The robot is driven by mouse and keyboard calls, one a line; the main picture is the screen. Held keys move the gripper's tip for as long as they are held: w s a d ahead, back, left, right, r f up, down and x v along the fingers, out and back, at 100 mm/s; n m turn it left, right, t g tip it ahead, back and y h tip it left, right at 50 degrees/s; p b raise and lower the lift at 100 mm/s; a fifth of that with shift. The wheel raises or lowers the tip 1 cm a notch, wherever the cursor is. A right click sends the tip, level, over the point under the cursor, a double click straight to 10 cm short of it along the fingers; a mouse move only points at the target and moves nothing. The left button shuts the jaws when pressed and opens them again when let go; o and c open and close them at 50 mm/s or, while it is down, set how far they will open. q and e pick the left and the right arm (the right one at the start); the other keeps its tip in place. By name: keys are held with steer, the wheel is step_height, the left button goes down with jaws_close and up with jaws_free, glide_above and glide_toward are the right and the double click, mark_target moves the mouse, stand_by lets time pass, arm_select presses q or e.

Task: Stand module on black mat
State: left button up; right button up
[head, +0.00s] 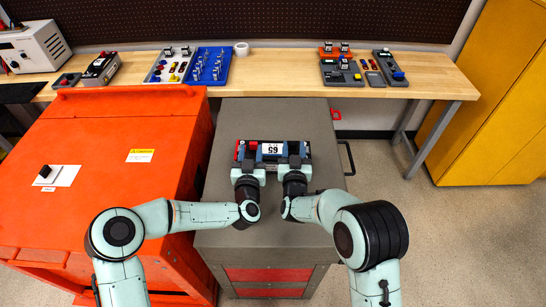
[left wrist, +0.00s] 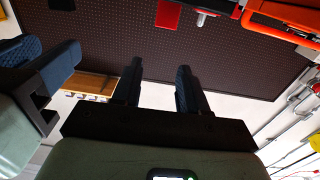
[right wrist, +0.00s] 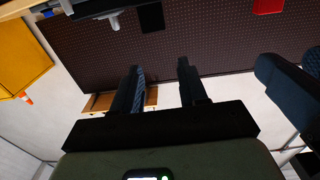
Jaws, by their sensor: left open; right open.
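The module (head: 272,149), a dark block with a white number label, a red end and blue parts, rests on the grey cart top (head: 262,112). The black mat (head: 18,93) lies at the left end of the wooden bench, partly out of frame. My left gripper (head: 246,158) is open at the module's left part, and my right gripper (head: 297,158) is open at its right part. Whether their fingers touch the module is unclear. In the left wrist view, my left gripper (left wrist: 158,82) has nothing between its fingers. In the right wrist view, my right gripper (right wrist: 160,80) shows an empty gap.
An orange cabinet (head: 100,185) stands left of the cart. The wooden bench (head: 285,72) behind holds a blue tool tray (head: 208,67), a grey parts board (head: 170,65), a tape roll (head: 242,48) and other fixtures. A yellow cabinet (head: 490,100) stands right. The right floor is clear.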

mark_target(253, 145)
step_height(253, 145, down, 4)
steer(key=shift+r, duration=0.1)
arm_select(q)
steer(key=w+f, duration=0.1)
steer(key=w, duration=0.1)
steer(key=w+f, duration=0.1)
steer(key=w, duration=0.2)
steer(key=w+f, duration=0.1)
steer(key=w, duration=0.1)
steer(key=shift+w+d+f, duration=0.1)
steer(key=shift+w+f, duration=0.2)
steer(key=shift+f, duration=0.05)
arm_select(e)
steer(key=w, duration=0.7)
steer(key=shift+w+d, duration=0.15)
steer(key=shift+w, duration=0.15)
arm_select(q)
jaws_close()
arm_select(e)
jaws_close()
